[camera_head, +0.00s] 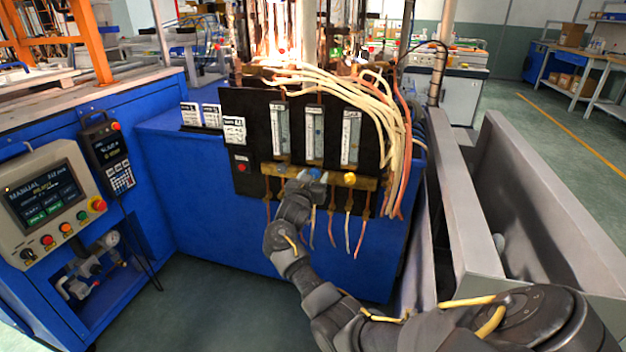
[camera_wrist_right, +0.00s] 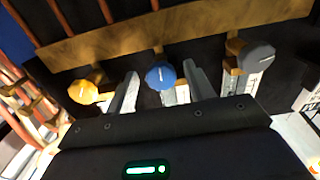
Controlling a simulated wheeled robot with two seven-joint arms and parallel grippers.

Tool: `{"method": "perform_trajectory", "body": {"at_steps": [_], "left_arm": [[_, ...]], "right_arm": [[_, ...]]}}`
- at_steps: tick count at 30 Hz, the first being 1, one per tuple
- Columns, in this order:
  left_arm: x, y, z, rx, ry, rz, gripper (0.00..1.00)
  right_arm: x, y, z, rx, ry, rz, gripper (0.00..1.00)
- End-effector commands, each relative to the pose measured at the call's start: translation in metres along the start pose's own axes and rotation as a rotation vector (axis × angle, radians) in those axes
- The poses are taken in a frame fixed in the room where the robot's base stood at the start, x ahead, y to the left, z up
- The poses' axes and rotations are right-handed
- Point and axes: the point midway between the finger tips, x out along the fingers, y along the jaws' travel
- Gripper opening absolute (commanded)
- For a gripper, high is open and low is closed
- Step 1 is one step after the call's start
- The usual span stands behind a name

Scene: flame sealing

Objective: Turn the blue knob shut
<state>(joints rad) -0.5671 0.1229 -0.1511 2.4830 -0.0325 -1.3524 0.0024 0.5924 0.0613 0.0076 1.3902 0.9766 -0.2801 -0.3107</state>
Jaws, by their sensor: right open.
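The blue knob (camera_head: 315,173) is the middle one of three on a brass bar under the black flowmeter panel. In the right wrist view the blue knob (camera_wrist_right: 160,76) has a white line running nearly up and down. My right gripper (camera_head: 305,182) is up at the panel front, its fingers mostly hidden by my wrist in the head view. In the wrist view the right gripper (camera_wrist_right: 161,88) is open, one finger on each side of the blue knob. I cannot tell whether they touch it. My left gripper is in no view.
A yellow knob (camera_head: 350,178) and a grey knob (camera_wrist_right: 257,57) flank the blue one closely. Tubes hang below the brass bar (camera_head: 326,178). A control panel (camera_head: 48,203) stands at the left, and a grey metal trough (camera_head: 475,220) at the right.

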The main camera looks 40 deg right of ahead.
Motion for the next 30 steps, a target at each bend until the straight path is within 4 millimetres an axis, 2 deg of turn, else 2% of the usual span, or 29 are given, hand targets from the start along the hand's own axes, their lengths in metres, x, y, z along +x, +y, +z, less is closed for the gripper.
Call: {"method": "perform_trajectory", "body": {"at_steps": [7, 17, 23, 30], "left_arm": [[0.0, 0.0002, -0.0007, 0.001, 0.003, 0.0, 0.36], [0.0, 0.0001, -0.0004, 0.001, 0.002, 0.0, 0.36], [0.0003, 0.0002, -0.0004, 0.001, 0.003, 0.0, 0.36], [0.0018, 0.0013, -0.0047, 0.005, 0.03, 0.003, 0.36]], "right_arm": [[0.0005, -0.0001, -0.0001, 0.0, 0.0, 0.0, 0.53], [0.0002, 0.0001, 0.0001, 0.0, 0.0, 0.0, 0.1], [0.0002, 0.0003, 0.0004, 0.012, -0.001, 0.001, 0.09], [0.0003, 0.0005, 0.0009, 0.109, -0.002, 0.003, 0.09]]}}
